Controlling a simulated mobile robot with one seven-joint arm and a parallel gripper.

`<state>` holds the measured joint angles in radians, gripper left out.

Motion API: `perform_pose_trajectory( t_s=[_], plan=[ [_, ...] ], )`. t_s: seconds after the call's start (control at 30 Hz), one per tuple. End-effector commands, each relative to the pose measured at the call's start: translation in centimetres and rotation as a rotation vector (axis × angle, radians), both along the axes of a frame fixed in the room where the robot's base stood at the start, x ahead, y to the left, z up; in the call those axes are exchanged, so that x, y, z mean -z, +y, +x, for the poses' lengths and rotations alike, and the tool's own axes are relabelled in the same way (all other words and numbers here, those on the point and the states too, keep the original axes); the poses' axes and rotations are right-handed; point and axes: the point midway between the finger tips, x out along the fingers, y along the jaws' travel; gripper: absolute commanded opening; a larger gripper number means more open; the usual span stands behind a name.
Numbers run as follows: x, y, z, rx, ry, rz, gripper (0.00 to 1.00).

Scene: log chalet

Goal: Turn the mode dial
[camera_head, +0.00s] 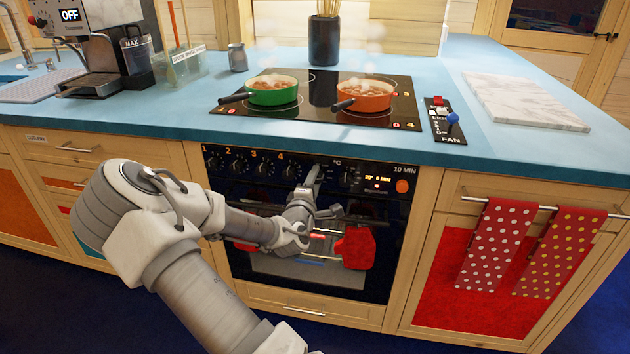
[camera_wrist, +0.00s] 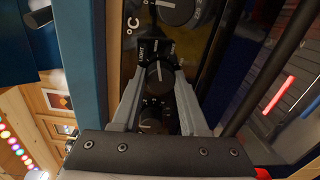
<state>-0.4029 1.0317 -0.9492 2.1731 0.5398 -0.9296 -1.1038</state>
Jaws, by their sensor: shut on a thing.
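The oven's control panel (camera_head: 222,158) is a black strip with several dials. My gripper (camera_head: 315,174) reaches its middle, just left of the °C dial (camera_head: 346,179), and hides the dial behind it in the head view. In the wrist view a round black dial with a pale pointer line, which I take as the mode dial (camera_wrist: 159,74), sits between the two grey fingers of my gripper (camera_wrist: 159,82). Small white labels, one reading "LIGHT", surround it. The fingers are closed on this dial. The °C dial also shows beyond it in the wrist view (camera_wrist: 176,9).
An orange button (camera_head: 402,186) and a lit display (camera_head: 378,179) are at the panel's right. Red mitts hang at the oven door, one at right (camera_head: 355,248). A green pot (camera_head: 273,92) and an orange pot (camera_head: 364,96) steam on the cooktop above. Dotted towels (camera_head: 495,245) hang right.

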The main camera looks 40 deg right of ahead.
Motion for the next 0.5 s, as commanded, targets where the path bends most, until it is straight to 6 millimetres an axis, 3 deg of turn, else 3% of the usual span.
perform_pose_trajectory(
  t_s=[0.2,0.23,0.4,0.5],
  plan=[
    [0.08,0.09,0.04,-0.002,0.002,0.001,0.0],
    [0.08,0.09,0.04,-0.002,0.002,0.001,0.45],
    [0.05,0.07,0.03,-0.001,0.002,0.0,0.73],
    [0.03,0.05,0.02,-0.001,0.002,0.0,0.73]
  ],
)
